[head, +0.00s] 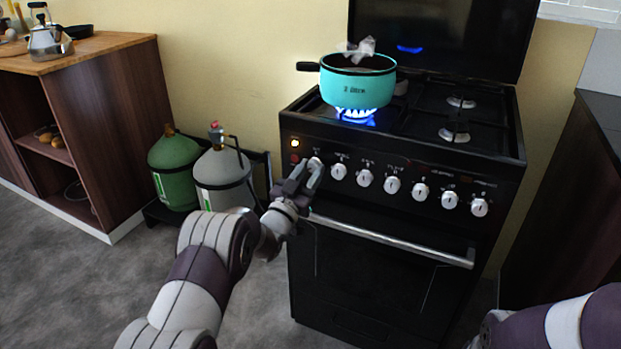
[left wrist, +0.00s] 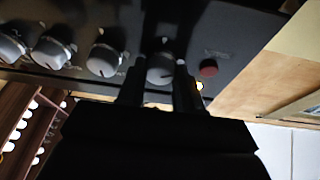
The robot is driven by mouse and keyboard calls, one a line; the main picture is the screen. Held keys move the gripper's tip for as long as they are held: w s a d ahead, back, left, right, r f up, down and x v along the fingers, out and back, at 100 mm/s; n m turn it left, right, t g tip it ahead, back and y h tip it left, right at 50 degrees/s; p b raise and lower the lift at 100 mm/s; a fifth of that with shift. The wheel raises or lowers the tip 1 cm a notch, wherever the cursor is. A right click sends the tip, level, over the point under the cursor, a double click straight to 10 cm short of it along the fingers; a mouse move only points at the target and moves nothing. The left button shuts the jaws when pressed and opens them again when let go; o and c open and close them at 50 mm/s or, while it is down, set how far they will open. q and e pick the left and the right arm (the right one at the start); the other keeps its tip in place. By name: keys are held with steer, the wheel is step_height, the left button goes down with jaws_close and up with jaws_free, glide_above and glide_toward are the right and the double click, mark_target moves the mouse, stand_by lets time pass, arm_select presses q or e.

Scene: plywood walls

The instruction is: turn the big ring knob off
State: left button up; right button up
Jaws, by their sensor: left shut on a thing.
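The black stove (head: 405,190) has a row of several silver knobs on its front panel. My left gripper (head: 309,170) is at the leftmost knob (head: 315,164), shut on it. In the left wrist view, my left gripper (left wrist: 160,75) has one finger on each side of that knob (left wrist: 160,68). A blue flame (head: 357,114) burns on the front left burner, under a turquoise pot (head: 357,88). The knob labels are too small to read. My right gripper is not in view; only part of that arm shows at the lower right.
The oven handle (head: 390,240) runs below the knobs. A red button (left wrist: 208,68) is beside the held knob. Green (head: 174,172) and grey (head: 222,180) gas bottles stand left of the stove. A wooden-topped cabinet (head: 100,130) is farther left; grey floor lies between.

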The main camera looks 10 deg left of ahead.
arm_select(q)
steer(key=m+g+h, duration=0.1)
steer(key=m, duration=0.2)
steer(key=m+g+h+b, duration=0.1)
steer(key=m, duration=0.3)
steer(key=shift+a+f+h, duration=0.1)
steer(key=shift+a+h, duration=0.1)
steer(key=shift+h, duration=0.2)
steer(key=m, duration=0.2)
steer(key=m+g, duration=0.1)
steer(key=m, duration=0.1)
steer(key=m+g+b, duration=0.1)
steer(key=m, duration=0.1)
steer(key=shift+a+r+m+h, duration=0.1)
steer(key=shift+r+m+h, duration=0.2)
steer(key=shift+m, duration=0.1)
steer(key=m+g, duration=0.1)
steer(key=m, duration=0.2)
steer(key=m+g, duration=0.1)
steer(key=m, duration=0.2)
steer(key=shift+w+r+y, duration=0.1)
steer(key=shift+r+y, duration=0.1)
steer(key=shift+y, duration=0.2)
steer(key=m, duration=0.3)
steer(key=shift+r+g+y, duration=0.15)
steer(key=shift+g+y, duration=0.25)
steer(key=shift+r+m+y+b, duration=0.15)
steer(key=shift+m+y+b, duration=0.35)
steer(key=shift+m, duration=0.8)
steer(key=shift+r, duration=0.1)
